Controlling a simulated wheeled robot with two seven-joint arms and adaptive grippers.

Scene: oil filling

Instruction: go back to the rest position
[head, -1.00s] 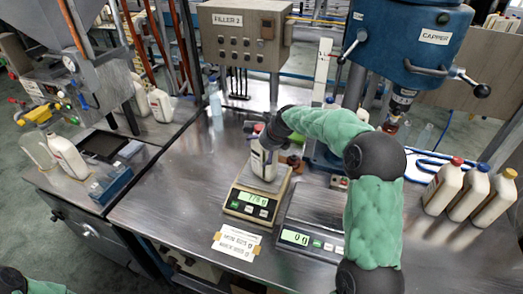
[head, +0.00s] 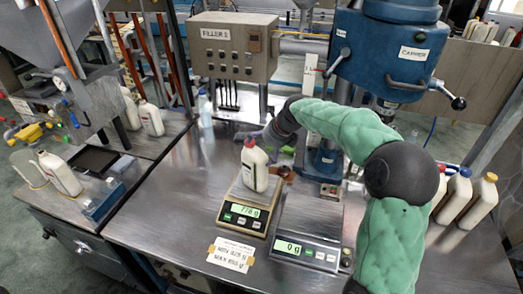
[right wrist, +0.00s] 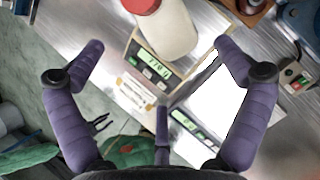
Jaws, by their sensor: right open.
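A white bottle with a red cap (head: 255,166) stands upright on the left scale (head: 246,212), whose display reads about 778 g. It also shows in the right wrist view, with its red cap (right wrist: 140,5) at the top edge. My right gripper (head: 264,136) is behind the bottle in the head view, partly hidden by its own arm. In the right wrist view the gripper's purple fingers (right wrist: 158,46) are spread wide and empty, apart from the bottle. My left gripper is not in view.
A second scale (head: 307,238) is empty and reads 0 g. Several capped bottles (head: 478,201) stand at the right, partly behind my right arm. The blue capper (head: 390,48) stands behind the arm. The filler control box (head: 231,46) is at the back. A paper label (head: 231,254) lies in front.

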